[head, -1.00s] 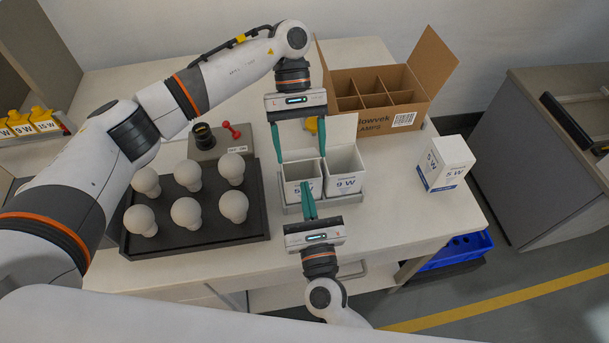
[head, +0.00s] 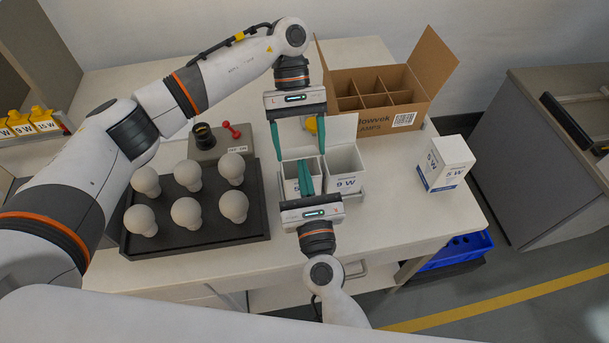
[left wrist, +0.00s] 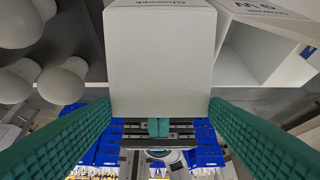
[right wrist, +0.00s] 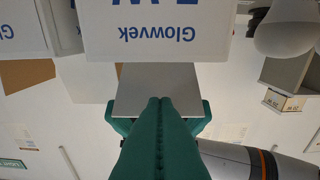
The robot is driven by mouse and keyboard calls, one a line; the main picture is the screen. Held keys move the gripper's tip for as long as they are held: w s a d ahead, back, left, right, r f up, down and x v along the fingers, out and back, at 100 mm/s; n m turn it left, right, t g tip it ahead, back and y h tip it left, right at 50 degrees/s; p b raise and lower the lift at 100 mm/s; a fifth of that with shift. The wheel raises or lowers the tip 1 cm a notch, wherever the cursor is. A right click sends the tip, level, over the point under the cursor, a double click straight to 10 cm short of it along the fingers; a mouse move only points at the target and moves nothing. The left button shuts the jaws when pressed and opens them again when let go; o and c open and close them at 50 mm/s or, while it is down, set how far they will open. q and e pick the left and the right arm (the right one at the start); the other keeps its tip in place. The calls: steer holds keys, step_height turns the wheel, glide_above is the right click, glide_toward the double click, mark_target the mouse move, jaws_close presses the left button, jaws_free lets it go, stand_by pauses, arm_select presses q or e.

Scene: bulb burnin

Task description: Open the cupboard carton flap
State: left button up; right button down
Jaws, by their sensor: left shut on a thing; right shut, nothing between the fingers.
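A white 5 W carton (head: 290,188) stands in a metal holder beside a white, open 9 W carton (head: 343,183). My left gripper (head: 299,153) comes from the far side, its fingers shut on the 5 W carton's two sides; its plain white face (left wrist: 160,65) lies between them in the left wrist view. My right gripper (head: 305,166) is shut and empty at the near side of the 5 W carton. In the right wrist view its fingertips (right wrist: 160,101) overlap a pale panel (right wrist: 158,85) at the carton's edge, apparently the flap; contact is unclear.
A black tray (head: 258,232) with several bulbs is at left, with a tester with a red lever (head: 231,130) behind it. A brown divided box (head: 435,65) stands behind. Another 5 W carton (head: 445,163) stands at right. Bare table lies between that carton and the holder.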

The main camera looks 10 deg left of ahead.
arm_select(q)
steer(key=o, duration=1.1)
steer(key=shift+s+d+f, duration=0.15)
steer(key=shift+s+f, duration=0.1)
steer(key=o, duration=0.3)
steer(key=shift+w, duration=0.1)
arm_select(e)
steer(key=shift+w+r, duration=0.1)
steer(key=shift+r, duration=0.3)
arm_select(q)
steer(key=shift+r, duration=0.1)
